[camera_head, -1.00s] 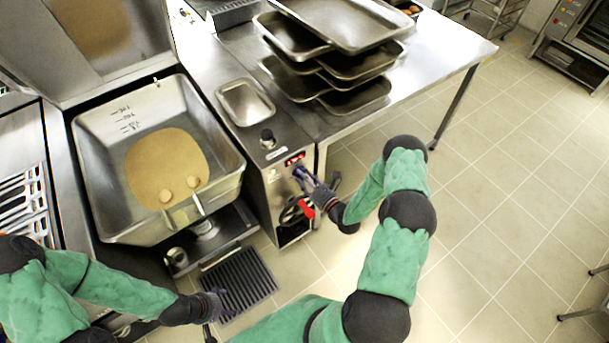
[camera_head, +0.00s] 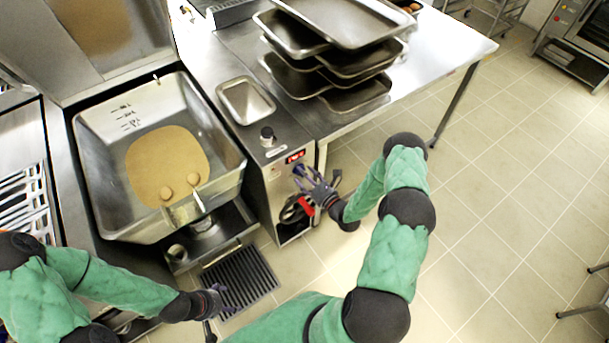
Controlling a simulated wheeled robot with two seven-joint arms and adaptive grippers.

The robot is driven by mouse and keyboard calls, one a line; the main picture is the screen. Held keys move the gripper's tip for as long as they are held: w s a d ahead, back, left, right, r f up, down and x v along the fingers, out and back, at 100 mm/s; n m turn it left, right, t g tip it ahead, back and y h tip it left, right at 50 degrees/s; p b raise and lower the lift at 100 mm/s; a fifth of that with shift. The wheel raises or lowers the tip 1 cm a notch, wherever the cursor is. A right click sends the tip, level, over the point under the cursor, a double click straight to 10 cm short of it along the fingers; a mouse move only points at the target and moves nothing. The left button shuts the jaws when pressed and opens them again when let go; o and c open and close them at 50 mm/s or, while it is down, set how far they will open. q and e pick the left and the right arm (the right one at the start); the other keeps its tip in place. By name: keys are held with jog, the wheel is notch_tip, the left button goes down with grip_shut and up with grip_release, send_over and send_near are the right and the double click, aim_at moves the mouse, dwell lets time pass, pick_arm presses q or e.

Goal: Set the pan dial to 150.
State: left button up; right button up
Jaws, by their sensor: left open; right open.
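The pan dial appears as a dark bluish knob (camera_head: 299,170) on the steel front panel (camera_head: 275,185), just below a small red lit display (camera_head: 295,156). The display's digits are too small to read. My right gripper (camera_head: 313,180) is open at the panel, its fingers beside the dial and partly over it. I cannot tell whether they touch it. The tilting pan (camera_head: 90,150) stands to the left with tan liquid in it. My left gripper (camera_head: 218,300) is open and empty, low over the floor drain grate.
A black knob (camera_head: 267,136) stands on the counter top above the panel. A red handle (camera_head: 306,205) and a dark hose sit below the dial. Stacked trays (camera_head: 345,60) rest on the steel table (camera_head: 440,50).

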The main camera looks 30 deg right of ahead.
jog(key=s+d, duration=0.1)
jog(key=s, duration=1)
jog(key=shift+s+d, duration=0.4)
